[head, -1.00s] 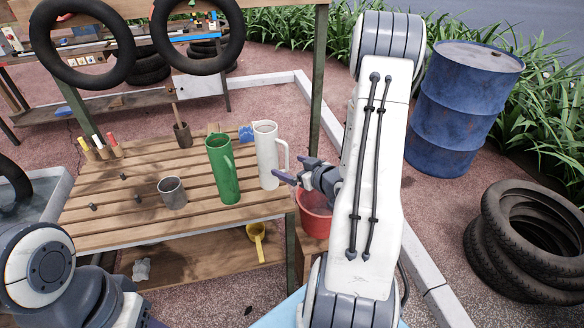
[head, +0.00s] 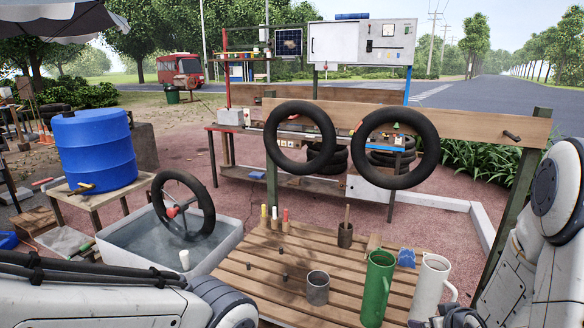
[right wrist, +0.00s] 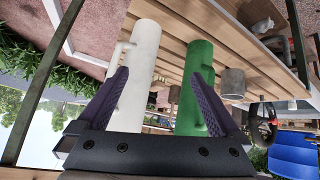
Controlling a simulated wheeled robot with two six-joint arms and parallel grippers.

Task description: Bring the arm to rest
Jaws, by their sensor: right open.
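My right arm (head: 535,265) stands at the right edge of the head view, its gripper mostly cut off at the bottom by the white mug. In the right wrist view my right gripper (right wrist: 158,76) is open, with its two purple fingers apart and nothing held. Beyond the fingers are a tall white mug (right wrist: 143,60) and a tall green mug (right wrist: 196,68) on the slatted bench. Both mugs stand upright in the head view, white (head: 432,285) right of green (head: 377,288). My left arm (head: 90,295) crosses the lower left; its gripper is out of view.
A grey metal cup (head: 317,288) and a brown pot with a stick (head: 345,235) stand on the slatted bench (head: 262,262). A water basin (head: 130,240) is to the left. Two tyres (head: 300,137) hang from a wooden beam (head: 470,128) beyond.

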